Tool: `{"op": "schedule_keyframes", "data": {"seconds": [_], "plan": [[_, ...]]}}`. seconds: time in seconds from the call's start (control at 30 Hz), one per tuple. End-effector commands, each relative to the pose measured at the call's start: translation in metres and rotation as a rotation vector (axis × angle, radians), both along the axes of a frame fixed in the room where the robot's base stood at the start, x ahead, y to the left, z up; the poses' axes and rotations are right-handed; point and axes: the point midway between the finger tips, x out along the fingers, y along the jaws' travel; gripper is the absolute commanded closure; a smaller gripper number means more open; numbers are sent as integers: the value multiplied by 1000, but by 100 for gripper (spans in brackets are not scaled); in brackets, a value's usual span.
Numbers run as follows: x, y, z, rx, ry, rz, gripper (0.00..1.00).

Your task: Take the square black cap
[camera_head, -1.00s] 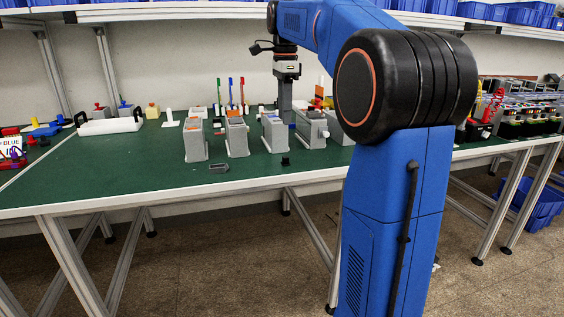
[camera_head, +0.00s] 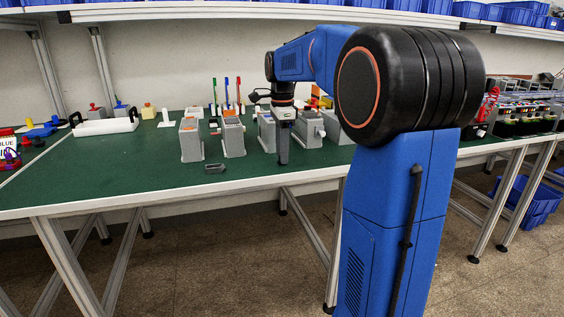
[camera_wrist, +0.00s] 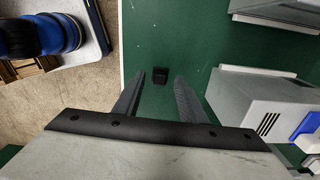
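In the head view my gripper (camera_head: 283,161) points straight down, low over the front part of the table, in front of the grey boxes.
Several grey boxes (camera_head: 191,140) stand in a row behind the gripper; one grey housing (camera_wrist: 265,110) is close on the right in the wrist view. A small dark frame (camera_head: 214,168) lies left. The table's front edge (camera_head: 120,207) is near.

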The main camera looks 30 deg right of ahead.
Motion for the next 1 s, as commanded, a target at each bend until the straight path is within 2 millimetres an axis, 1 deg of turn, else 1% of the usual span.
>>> {"op": "schedule_keyframes", "data": {"seconds": [0.03, 0.1, 0.33, 0.37, 0.4, 0.47, 0.5, 0.53, 0.87, 0.97, 1.0], "plan": [[0, 0, -5, 1, 2, 0, 62], [0, 0, -8, 0, 1, 0, 62], [0, 0, -9, 0, 0, 0, 62], [0, 0, -9, 0, 0, 0, 65], [0, 0, -9, 0, 0, 0, 74], [0, 0, -9, 0, 0, 0, 89], [0, 0, -9, 0, 0, 0, 98], [0, 0, -9, 0, 0, 0, 100], [0, 0, -7, 0, 0, 0, 100], [0, 0, 1, 0, -1, 0, 100], [1, 0, 6, -1, -2, 0, 100]]}}
